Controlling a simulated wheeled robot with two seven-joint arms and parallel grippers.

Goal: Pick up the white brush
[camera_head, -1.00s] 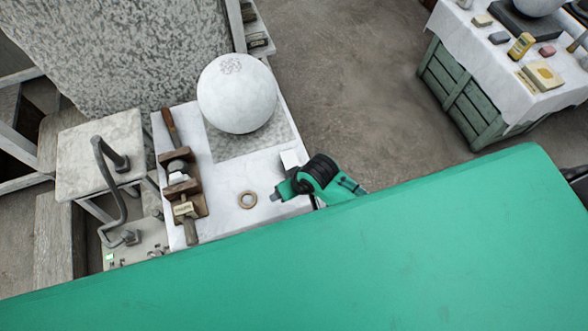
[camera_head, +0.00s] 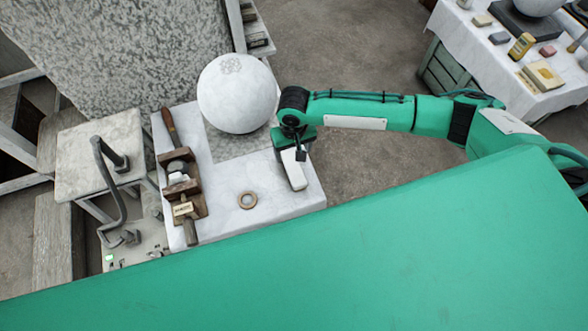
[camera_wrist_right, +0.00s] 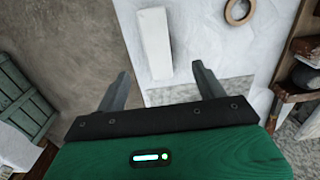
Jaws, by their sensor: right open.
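The white brush (camera_head: 295,172) appears as a long white block lying near the right edge of the white-covered table (camera_head: 225,222). In the right wrist view the brush (camera_wrist_right: 155,42) lies ahead of the fingers, roughly in line with the gap between them. My right gripper (camera_head: 299,152) is over the far end of the brush in the head view and partly hides it. In the wrist view the right gripper (camera_wrist_right: 162,84) is open, with nothing between its fingers. My left gripper is not in view.
A large plaster sphere (camera_head: 237,93) stands behind the brush. A tan ring (camera_head: 247,200) lies to its left. A wooden tool holder (camera_head: 170,170) with tools is at the table's left. Another cloth-covered table (camera_head: 480,55) stands at the back right.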

